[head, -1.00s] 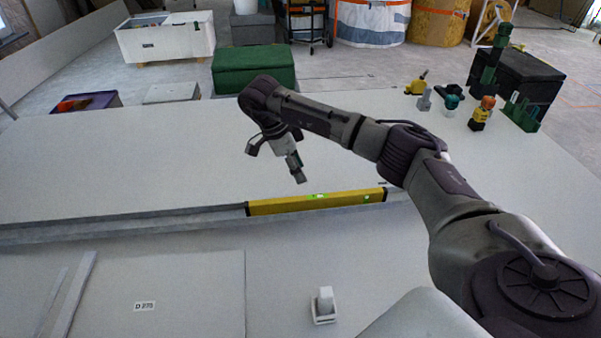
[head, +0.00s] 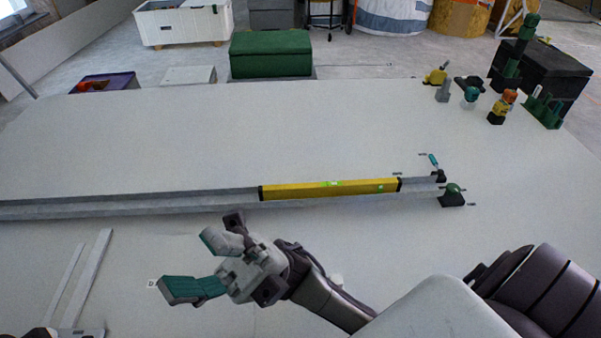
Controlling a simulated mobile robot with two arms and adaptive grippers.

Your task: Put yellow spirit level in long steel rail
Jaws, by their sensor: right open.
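The yellow spirit level (head: 330,189) lies lengthwise along the long steel rail (head: 130,206), toward the rail's right end. It looks seated between the rail's raised edges, though its underside is hidden. My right gripper (head: 187,264) is open and empty, in front of the rail and left of the level, apart from both. Its two teal-padded fingers point left. A dark and grey piece at the bottom left edge may be my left gripper (head: 75,332); it is mostly cut off, and its jaws do not show.
A dark clamp with a green knob (head: 453,196) stands at the rail's right end. Thin strips (head: 85,280) lie at the front left. Small tools (head: 497,108) and a black case (head: 545,75) stand at the back right. The white panel behind the rail is clear.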

